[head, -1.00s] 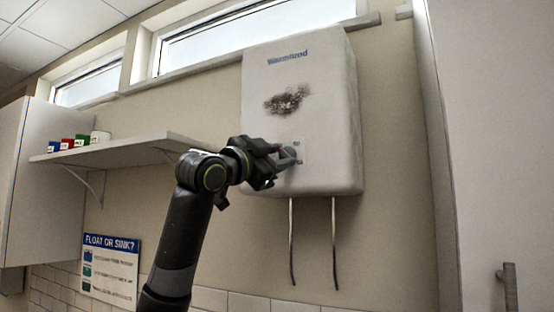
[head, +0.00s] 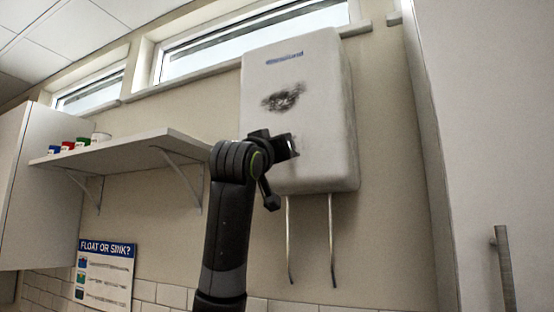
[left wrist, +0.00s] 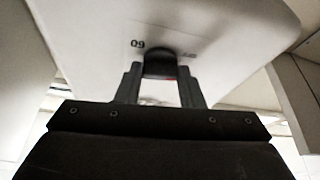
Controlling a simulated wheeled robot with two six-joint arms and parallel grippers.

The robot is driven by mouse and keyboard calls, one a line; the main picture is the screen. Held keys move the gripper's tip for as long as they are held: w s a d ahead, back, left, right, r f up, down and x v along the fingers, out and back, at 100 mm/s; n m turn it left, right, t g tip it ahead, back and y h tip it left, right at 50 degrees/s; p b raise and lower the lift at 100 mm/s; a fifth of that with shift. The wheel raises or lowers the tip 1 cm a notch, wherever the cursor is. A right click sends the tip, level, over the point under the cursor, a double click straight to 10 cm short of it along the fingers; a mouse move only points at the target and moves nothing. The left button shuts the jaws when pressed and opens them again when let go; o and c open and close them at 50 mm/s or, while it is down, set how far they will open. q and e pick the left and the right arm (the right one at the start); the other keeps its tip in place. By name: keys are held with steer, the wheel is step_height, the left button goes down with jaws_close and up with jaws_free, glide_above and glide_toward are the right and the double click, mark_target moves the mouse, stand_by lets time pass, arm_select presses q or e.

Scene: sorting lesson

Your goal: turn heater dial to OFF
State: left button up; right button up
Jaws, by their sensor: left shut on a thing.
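The white wall heater (head: 325,110) hangs on the wall at centre right in the head view, with a dark sooty patch on its front. My left gripper (head: 290,147) is at the lower front of the heater and hides the dial there. In the left wrist view the dark round dial (left wrist: 160,64) sits between the two fingers of my left gripper (left wrist: 160,78), which is shut on it. Upside-down "60" lettering (left wrist: 137,44) shows left of the dial, and a blurred marking shows to its right. A small red spot is at the dial's edge. My right gripper is not in view.
Two pipes (head: 331,240) hang below the heater. A shelf (head: 130,150) with several small coloured pots and a white cup is on the left, above a "Float or sink?" poster (head: 104,272). A tall white cabinet (head: 490,130) stands on the right.

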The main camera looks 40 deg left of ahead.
arm_select(q)
steer(key=shift+d+n+g+y+b, duration=0.1)
steer(key=shift+n+g+y+b, duration=0.4)
steer(key=shift+n, duration=0.95)
steer(key=shift+d+n+g+y+b, duration=0.1)
steer(key=shift+n+g+y+b, duration=0.4)
steer(key=shift+n, duration=0.95)
steer(key=shift+r, duration=0.1)
steer(key=o, duration=1)
steer(key=b+v, duration=0.3)
steer(key=v, duration=0.2)
steer(key=b+v, duration=0.3)
steer(key=v, duration=0.3)
steer(key=b+v, duration=0.3)
steer(key=v, duration=0.3)
steer(key=shift+d+f, duration=0.1)
steer(key=shift+f, duration=0.25)
